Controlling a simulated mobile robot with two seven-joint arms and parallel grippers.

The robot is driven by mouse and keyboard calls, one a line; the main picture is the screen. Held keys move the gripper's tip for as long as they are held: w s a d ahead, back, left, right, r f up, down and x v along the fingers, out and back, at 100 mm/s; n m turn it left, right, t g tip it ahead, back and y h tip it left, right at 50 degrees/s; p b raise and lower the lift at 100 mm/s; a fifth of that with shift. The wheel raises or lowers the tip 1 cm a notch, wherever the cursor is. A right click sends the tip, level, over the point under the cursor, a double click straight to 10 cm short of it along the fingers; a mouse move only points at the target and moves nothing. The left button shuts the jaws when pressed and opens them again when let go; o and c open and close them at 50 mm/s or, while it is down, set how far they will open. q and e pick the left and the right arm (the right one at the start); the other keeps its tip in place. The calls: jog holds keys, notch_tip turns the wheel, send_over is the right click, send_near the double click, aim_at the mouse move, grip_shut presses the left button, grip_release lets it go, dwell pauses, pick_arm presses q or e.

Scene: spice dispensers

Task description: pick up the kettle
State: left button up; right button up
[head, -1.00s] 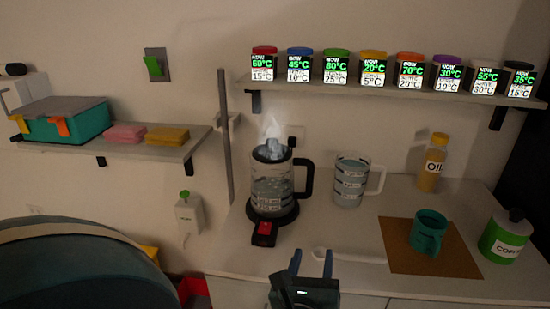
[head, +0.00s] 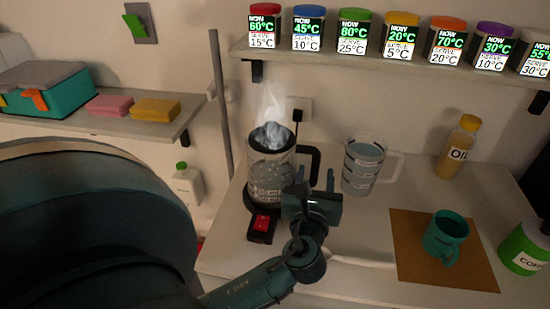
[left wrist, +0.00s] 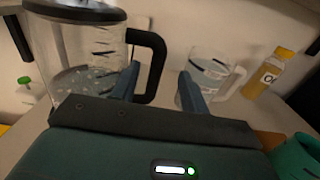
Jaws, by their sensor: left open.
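The kettle (head: 268,172) is clear glass with a black base and black handle, and steam rises from its top. It stands on its dark stand on the counter, with a red switch (head: 262,224) in front. In the left wrist view the kettle (left wrist: 85,70) is at the left and its handle (left wrist: 154,70) reaches toward my fingers. My left gripper (head: 316,180) is open, its fingers close to the handle; in the left wrist view (left wrist: 158,85) the handle's lower part shows by the left finger. Contact cannot be told. My right gripper is not in view.
A measuring jug (head: 362,166) stands just right of the handle, close to my fingers. An oil bottle (head: 459,148), a teal mug (head: 446,238) on a brown mat (head: 408,250) and a green container (head: 524,246) are farther right. A shelf of jars (head: 390,60) hangs above.

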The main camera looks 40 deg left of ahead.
aim_at(316, 163)
pick_arm(q)
jog(key=p+x, duration=0.1)
jog(key=x, duration=0.6)
jog(key=shift+w+a, duration=0.25)
jog(key=shift+a, duration=0.05)
jog(key=shift+c, duration=0.3)
grip_shut()
dwell(0.7)
jog(key=shift+r, duration=0.2)
